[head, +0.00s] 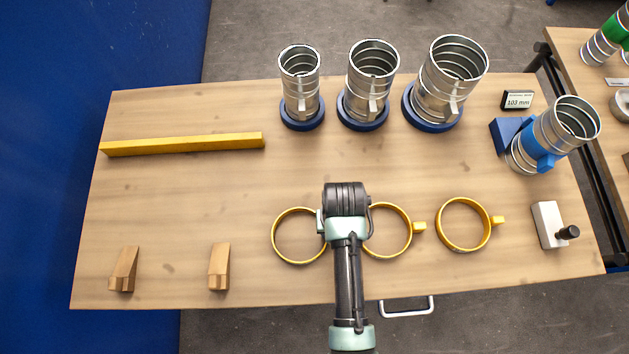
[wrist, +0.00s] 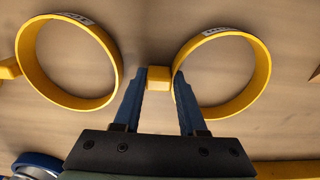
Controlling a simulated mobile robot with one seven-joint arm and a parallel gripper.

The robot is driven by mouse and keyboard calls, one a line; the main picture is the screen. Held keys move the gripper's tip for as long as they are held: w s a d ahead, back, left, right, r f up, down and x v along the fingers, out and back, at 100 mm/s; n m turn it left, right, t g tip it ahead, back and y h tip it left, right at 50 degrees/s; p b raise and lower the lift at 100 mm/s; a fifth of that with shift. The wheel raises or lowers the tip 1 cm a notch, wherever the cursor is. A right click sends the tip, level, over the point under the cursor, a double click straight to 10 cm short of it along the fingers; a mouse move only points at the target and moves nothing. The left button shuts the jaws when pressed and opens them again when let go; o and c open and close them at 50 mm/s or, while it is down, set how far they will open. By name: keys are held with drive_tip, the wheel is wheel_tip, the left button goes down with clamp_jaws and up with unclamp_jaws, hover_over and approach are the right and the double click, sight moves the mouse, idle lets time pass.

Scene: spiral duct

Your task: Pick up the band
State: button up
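Three yellow ring bands lie flat on the wooden table: the left band (head: 274,236), the middle band (head: 410,243) and the right band (head: 490,232). The left band also shows in the wrist view (wrist: 263,85), with its small yellow tab (wrist: 158,78). The middle band is at left in the wrist view (wrist: 22,68). My gripper (wrist: 160,72) is open, its blue fingers on either side of the left band's tab. One finger overlaps the ring's edge in view; I cannot tell whether it touches. In the head view my gripper (head: 345,200) hides that tab.
Three metal ducts (head: 300,92) stand in blue bases at the back. A yellow bar (head: 182,144) lies back left. Two wooden wedges (head: 124,270) sit at front left. A blue-clamped duct (head: 540,140) and a grey block (head: 548,225) are at right.

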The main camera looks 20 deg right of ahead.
clamp_jaws()
